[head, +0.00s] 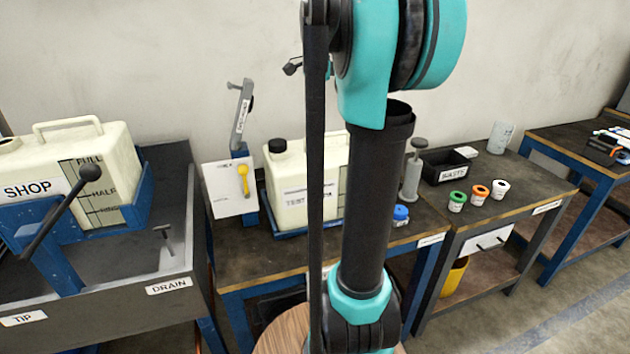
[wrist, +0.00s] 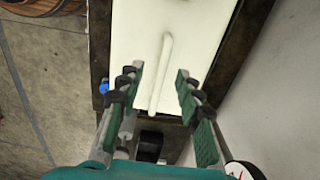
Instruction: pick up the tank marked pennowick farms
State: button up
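A cream tank (head: 288,190) with a black cap stands on the middle bench in the head view. Its label starts with "TEST"; my arm hides part of the tank. Another cream tank (head: 100,160), marked "SHOP", sits in a blue cradle at the left. I cannot read "Pennowick Farms" on anything. In the wrist view, my gripper (wrist: 157,78) is open above a cream tank top (wrist: 202,40), with one finger to each side of its long handle (wrist: 163,60). No contact shows, and I cannot tell the height gap. My gripper is not visible in the head view.
A clipboard with a yellow item (head: 243,180) and a grey upright bracket (head: 241,115) stand left of the middle tank. A blue-capped jar (head: 400,213) is right of it. A black box (head: 446,165) and small jars (head: 480,193) stand further right. The wall is close behind.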

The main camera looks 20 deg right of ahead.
aim_at(315, 136)
jog(key=shift+w+f, duration=0.2)
jog(key=shift+f, duration=1.7)
jog(key=shift+w+f, duration=0.15)
jog(key=shift+f, duration=1.7)
grip_shut()
jog(key=shift+r, duration=0.1)
